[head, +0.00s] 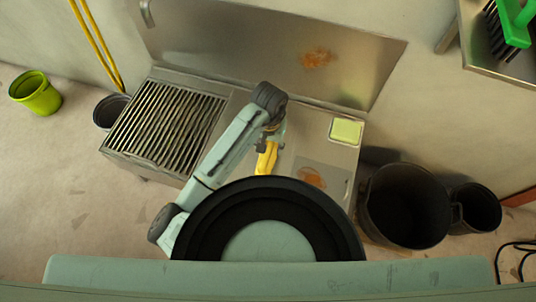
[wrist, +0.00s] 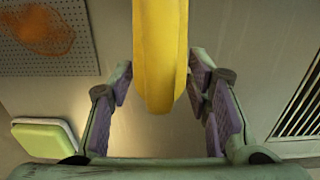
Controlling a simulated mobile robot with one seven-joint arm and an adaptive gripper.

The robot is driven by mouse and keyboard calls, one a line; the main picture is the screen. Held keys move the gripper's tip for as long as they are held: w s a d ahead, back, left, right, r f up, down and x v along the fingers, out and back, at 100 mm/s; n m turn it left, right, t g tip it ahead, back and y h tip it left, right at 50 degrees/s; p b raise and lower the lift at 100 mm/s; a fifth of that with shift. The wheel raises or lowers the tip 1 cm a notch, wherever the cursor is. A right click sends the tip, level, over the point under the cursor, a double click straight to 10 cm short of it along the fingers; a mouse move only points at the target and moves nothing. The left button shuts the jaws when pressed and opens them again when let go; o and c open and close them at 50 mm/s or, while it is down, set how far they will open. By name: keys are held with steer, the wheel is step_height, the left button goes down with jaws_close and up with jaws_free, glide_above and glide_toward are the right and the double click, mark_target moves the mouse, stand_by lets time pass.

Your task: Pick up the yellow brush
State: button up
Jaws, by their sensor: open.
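The yellow brush (head: 266,158) shows in the head view on the metal counter, partly hidden by my arm and the black round part of my body. In the wrist view a long yellow part of the brush (wrist: 160,55) comes down from the top edge, with its end between the fingers. My gripper (wrist: 161,85) is open, with one purple-padded finger on each side of the yellow part and a visible gap on both sides. The bristles are not in view.
A slatted grate (head: 165,120) is left on the counter (head: 312,125). Dark buckets (head: 408,205) stand right. A green brush (head: 514,22) is on a shelf.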

steer(key=shift+f, duration=0.45)
jaws_close()
stand_by(0.3)
